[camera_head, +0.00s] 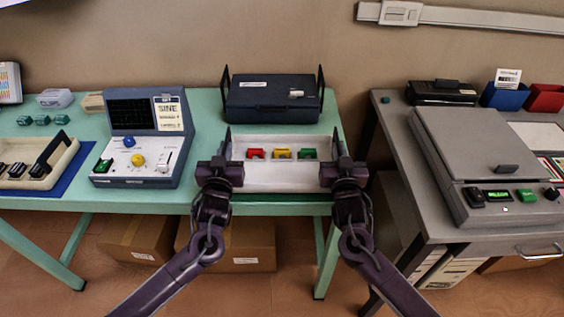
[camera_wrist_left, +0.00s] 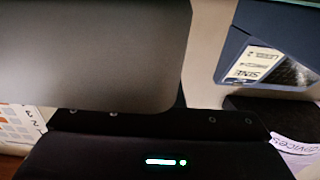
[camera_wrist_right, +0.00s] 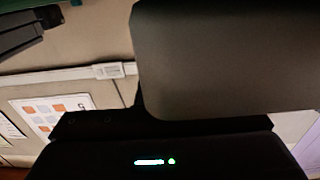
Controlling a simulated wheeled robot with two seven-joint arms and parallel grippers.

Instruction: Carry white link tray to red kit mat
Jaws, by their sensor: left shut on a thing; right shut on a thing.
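The white link tray (camera_head: 285,178) is at the front edge of the green table in the head view, upright and level. It holds a red link (camera_head: 256,153), a yellow link (camera_head: 281,154) and a green link (camera_head: 307,154) in a row. My left gripper (camera_head: 222,172) is shut on the tray's left end and my right gripper (camera_head: 345,172) on its right end. I cannot tell whether the tray touches the table. No red kit mat can be made out. Both wrist views are mostly filled by my own dark gripper parts.
A dark blue case (camera_head: 273,99) stands behind the tray. A blue-grey oscilloscope unit (camera_head: 141,140) is to the left, beside a cream tray (camera_head: 38,165) on a blue mat (camera_head: 76,168). Across a gap, the grey right table (camera_head: 405,160) bears a large flat grey machine (camera_head: 485,150).

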